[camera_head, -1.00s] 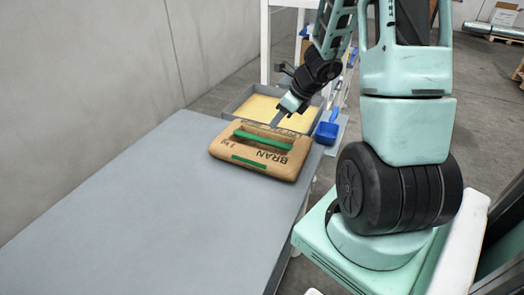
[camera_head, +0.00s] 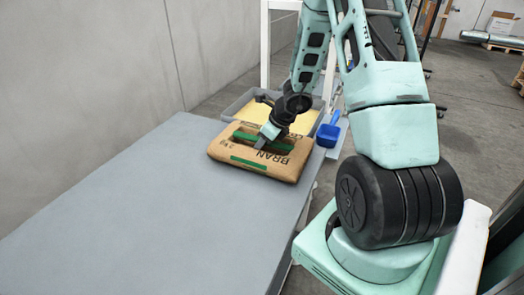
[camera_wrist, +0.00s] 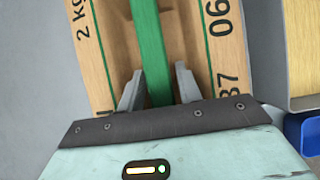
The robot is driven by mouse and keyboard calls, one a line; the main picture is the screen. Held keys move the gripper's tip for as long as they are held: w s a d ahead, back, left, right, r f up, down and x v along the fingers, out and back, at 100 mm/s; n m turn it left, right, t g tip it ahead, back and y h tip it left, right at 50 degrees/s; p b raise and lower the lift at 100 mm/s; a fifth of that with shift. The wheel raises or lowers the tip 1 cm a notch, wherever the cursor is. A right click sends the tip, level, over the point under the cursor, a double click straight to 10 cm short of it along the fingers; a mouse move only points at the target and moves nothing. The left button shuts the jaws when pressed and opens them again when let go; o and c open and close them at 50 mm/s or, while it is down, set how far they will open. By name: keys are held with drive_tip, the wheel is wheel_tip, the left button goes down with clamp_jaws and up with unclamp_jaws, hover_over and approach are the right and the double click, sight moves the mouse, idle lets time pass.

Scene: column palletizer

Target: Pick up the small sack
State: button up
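The small sack (camera_head: 285,168) is a brown bag marked BRAN with green stripes, lying flat at the far end of the grey table. My gripper (camera_head: 262,143) is over the middle of the sack, pointing down, and hides part of its top. In the wrist view my gripper (camera_wrist: 160,88) is open, with one finger on each side of a raised-looking green band (camera_wrist: 151,45) on the sack (camera_wrist: 118,40). Gaps show between the fingers and the band. I cannot tell whether the fingertips touch the sack.
The grey table (camera_head: 150,210) is bare in front of the sack. A grey tray with a yellow inside (camera_head: 240,110) sits just behind it. A blue scoop (camera_head: 328,134) is to the right of the sack. A plain wall (camera_head: 90,80) runs along the left.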

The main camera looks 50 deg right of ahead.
idle(0.4)
clamp_jaws()
idle(1.2)
drive_tip(key=shift+w+r, duration=0.1)
